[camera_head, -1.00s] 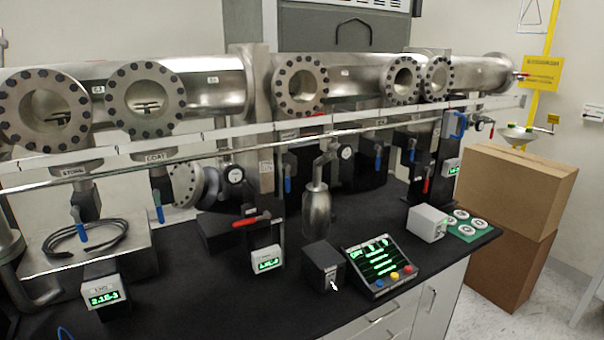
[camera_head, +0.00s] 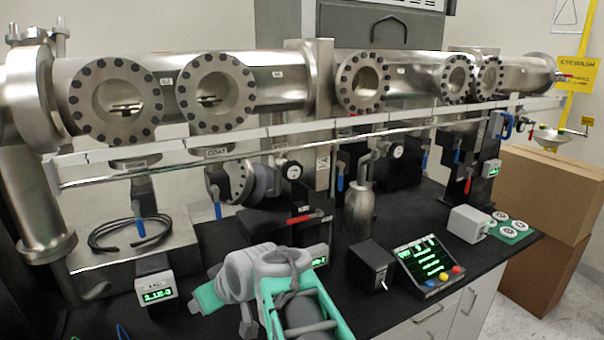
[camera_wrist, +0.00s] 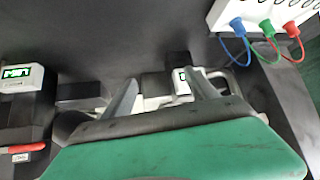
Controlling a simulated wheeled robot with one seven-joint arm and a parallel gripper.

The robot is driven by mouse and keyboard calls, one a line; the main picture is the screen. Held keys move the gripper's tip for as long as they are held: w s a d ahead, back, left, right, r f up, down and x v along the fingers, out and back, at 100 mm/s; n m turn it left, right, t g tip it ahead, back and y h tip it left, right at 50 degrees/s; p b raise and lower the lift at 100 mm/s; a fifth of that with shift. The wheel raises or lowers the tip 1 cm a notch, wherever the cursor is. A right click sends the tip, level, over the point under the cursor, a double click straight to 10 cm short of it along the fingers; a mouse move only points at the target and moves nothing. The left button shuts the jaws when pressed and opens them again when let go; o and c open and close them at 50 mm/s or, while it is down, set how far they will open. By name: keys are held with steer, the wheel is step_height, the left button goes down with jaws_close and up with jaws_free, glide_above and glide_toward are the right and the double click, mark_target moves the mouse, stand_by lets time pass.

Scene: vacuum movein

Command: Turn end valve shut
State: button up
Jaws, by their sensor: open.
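Several lever valves hang below the steel pipe line in the head view. A red lever (camera_head: 305,218) lies level near the middle, and another red one (camera_head: 467,185) hangs at the right. My arm enters at the bottom centre of the head view. In the wrist view my gripper (camera_wrist: 163,95) has its two grey fingers apart, with nothing seen held. A red lever (camera_wrist: 25,148) shows at left there.
A green-lit gauge box (camera_head: 155,293) stands front left. A switch box (camera_head: 371,267), a button console (camera_head: 430,268) and a white box (camera_head: 467,224) stand on the black bench. A long rail (camera_head: 300,130) runs before the pipes. Cardboard boxes (camera_head: 550,185) stand right. Coloured plugs (camera_wrist: 268,27) show in the wrist view.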

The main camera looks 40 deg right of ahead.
steer(key=w+d+r+t+h, duration=0.1)
steer(key=w+d+r+t, duration=0.15)
steer(key=d+r, duration=0.4)
steer(key=m+t+h, duration=0.1)
steer(key=t+h, duration=0.3)
steer(key=t, duration=0.2)
glide_toward(294, 172)
steer(key=w, duration=0.3)
steer(key=x, duration=0.2)
steer(key=p+x, duration=0.1)
steer(key=x, duration=0.4)
steer(key=shift+d+r, duration=0.15)
steer(key=shift+d, duration=0.25)
steer(key=shift+w+d, duration=0.1)
steer(key=shift+w, duration=0.3)
steer(key=c, duration=1.4)
